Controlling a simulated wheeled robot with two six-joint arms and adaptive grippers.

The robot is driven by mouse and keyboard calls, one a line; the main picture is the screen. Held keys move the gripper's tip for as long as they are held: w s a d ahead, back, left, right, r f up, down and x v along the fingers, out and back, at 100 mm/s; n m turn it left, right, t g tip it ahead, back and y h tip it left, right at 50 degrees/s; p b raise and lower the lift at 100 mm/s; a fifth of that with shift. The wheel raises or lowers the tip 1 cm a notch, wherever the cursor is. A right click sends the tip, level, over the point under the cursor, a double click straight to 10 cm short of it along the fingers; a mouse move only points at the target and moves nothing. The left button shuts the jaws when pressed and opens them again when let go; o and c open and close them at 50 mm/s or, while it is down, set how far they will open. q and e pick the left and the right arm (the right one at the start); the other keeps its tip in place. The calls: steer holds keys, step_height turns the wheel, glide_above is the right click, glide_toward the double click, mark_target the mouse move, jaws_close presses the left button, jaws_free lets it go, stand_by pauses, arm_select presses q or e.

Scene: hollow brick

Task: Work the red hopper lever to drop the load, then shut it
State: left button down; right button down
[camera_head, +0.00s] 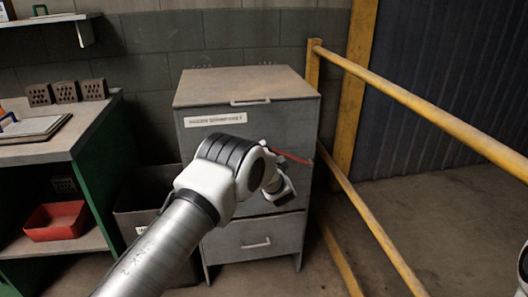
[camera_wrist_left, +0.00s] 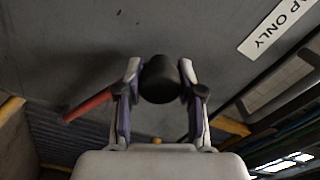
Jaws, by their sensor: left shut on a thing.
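The red lever (camera_head: 292,157) shows as a short red bar on the front of the grey hopper cabinet (camera_head: 262,232), right of my left wrist. In the left wrist view the red lever (camera_wrist_left: 90,103) runs from the left to behind a finger. My left gripper (camera_wrist_left: 160,78) is shut on a round black knob (camera_wrist_left: 160,80), which sits between its two fingers. The knob appears to be the lever's end, but the join is hidden. In the head view my wrist covers most of the left gripper (camera_head: 280,188).
A yellow railing (camera_head: 430,112) runs along the right of the cabinet. A dark bin (camera_head: 135,215) stands at its left, beside a green bench (camera_head: 92,128) with a red tray (camera_head: 55,221) on its lower shelf. Open floor lies at the right.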

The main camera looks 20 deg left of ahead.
arm_select(q)
steer(key=shift+w+r, duration=0.15)
steer(key=shift+r, duration=0.4)
steer(key=c, duration=0.7)
jaws_free()
steer(key=shift+w+f, duration=0.1)
steer(key=shift+f, duration=0.2)
steer(key=shift+s+d, duration=0.15)
steer(key=shift+s, duration=0.05)
steer(key=v, duration=1.1)
steer(key=shift+s, duration=0.2)
steer(key=shift+d, duration=0.15)
